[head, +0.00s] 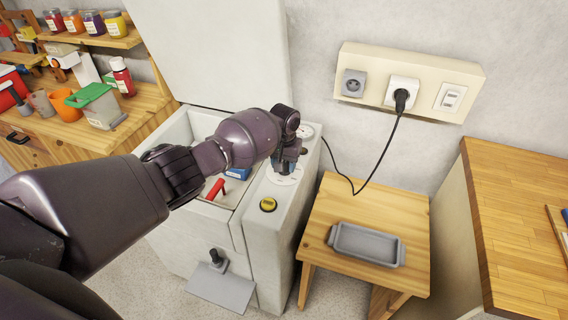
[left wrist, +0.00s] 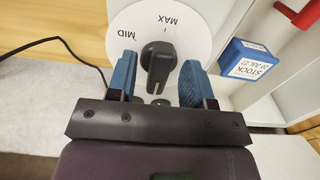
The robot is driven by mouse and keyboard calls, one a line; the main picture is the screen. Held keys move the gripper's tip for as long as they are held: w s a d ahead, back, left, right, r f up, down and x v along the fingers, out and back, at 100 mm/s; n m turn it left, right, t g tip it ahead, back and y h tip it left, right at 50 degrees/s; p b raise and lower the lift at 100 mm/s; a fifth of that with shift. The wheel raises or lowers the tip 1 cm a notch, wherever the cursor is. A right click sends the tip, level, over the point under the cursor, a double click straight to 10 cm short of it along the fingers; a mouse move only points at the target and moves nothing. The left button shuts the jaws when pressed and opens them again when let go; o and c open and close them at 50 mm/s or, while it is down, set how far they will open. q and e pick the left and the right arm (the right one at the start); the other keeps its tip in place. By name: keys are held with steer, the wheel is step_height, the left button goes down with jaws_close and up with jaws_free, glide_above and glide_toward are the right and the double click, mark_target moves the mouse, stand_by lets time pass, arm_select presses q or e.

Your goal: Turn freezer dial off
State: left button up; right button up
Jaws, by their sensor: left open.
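The freezer dial is a black knob (left wrist: 160,58) on a round white plate (left wrist: 190,22) marked MID and MAX in the left wrist view. No OFF mark shows; part of the plate is hidden by my gripper. In the head view the plate (head: 284,180) sits on the right-hand ledge of the white chest freezer (head: 250,240), whose lid is up. My left gripper (left wrist: 158,75) is open, with a blue-padded finger on either side of the knob and a gap at each side. In the head view it points down over the plate (head: 287,160). My right gripper is not in view.
Inside the freezer are a blue STOCK box (left wrist: 248,62) and a red-handled item (head: 215,189). A wooden stool (head: 330,205) with a grey tray (head: 366,244) stands right.

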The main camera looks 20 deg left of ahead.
arm_select(q)
steer(key=shift+r, duration=0.5)
step_height(320, 180, up, 10)
steer(key=p, duration=0.1)
steer(key=shift+f, duration=0.2)
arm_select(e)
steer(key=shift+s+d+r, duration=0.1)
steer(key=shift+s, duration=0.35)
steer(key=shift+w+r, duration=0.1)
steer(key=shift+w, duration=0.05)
